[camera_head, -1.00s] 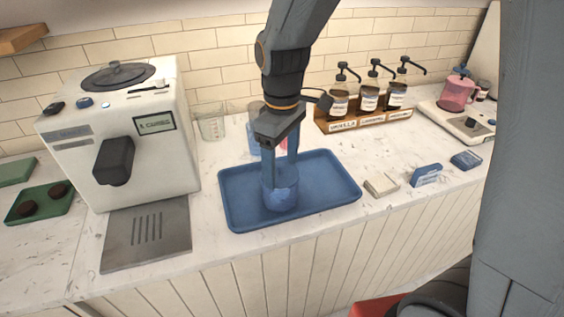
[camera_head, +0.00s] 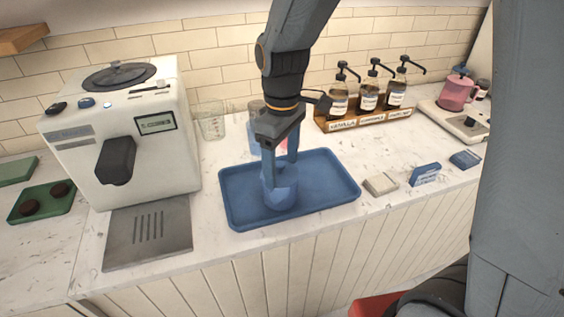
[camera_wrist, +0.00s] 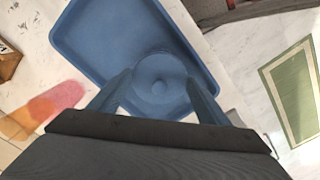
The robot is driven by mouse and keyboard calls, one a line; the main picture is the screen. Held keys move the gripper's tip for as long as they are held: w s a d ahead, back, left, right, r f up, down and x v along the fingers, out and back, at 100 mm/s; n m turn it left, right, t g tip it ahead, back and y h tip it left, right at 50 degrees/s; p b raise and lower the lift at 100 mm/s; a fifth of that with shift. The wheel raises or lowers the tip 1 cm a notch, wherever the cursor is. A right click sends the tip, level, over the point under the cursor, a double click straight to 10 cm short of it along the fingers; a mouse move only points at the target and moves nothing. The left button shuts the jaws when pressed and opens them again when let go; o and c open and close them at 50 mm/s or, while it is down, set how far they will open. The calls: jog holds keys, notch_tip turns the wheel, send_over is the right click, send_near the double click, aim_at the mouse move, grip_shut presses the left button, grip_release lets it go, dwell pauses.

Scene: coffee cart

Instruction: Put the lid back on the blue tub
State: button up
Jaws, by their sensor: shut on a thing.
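The blue tub (camera_head: 280,201) stands upright on a blue tray, below my gripper in the head view. A round blue lid with a small knob (camera_wrist: 160,86) lies between my fingertips in the wrist view. My gripper (camera_head: 279,178) points straight down over the tub and is shut on the lid; its fingers also show in the wrist view (camera_wrist: 160,78). The lid is at the top of the tub, but blue on blue and the fingers hide the seam, so I cannot tell whether it is fully seated.
The tray (camera_head: 335,185) has free room right of the tub. A white coffee machine (camera_head: 120,140) stands left. Clear cups (camera_head: 211,122) and a rack of syrup bottles (camera_head: 368,118) stand behind. A pale block (camera_head: 381,184) and blue boxes (camera_head: 425,174) lie right.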

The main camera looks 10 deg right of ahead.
jog(key=o, duration=1.1)
jog(key=shift+o, duration=1)
jog(key=shift+r+p, duration=3.15)
jog(key=shift+r, duration=0.4)
jog(key=shift+c, duration=0.3)
grip_shut()
jog(key=shift+f, duration=0.25)
